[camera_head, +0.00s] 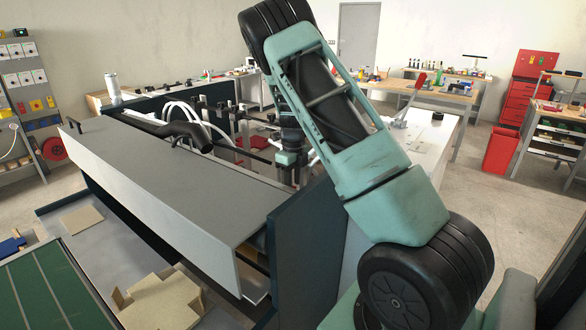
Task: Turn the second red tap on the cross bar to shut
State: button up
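My arm bends across the middle of the view, and its wrist comes down behind the forearm into the machine. My gripper (290,172) is small and dark at the wrist's lower end, among the machine's posts. Its fingers cannot be made out, nor whether they hold anything. A dark cross bar (246,156) runs between the posts behind the grey cover. Small red spots (239,142) show near this bar, but I cannot tell whether they are taps. No tap handle's position can be read, and the second tap cannot be picked out.
The box former's long grey cover (180,185) and dark side panel (305,245) stand in front of the bar. White hoses (190,112) and a black pipe (180,131) lie close by. Flat cardboard blanks (165,298) lie at lower left. Open floor shows at right.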

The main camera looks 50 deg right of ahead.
notch_tip(320, 180, up, 17)
jog(key=b, duration=0.4)
jog(key=shift+r+b, duration=0.15)
jog(key=shift+b, duration=0.15)
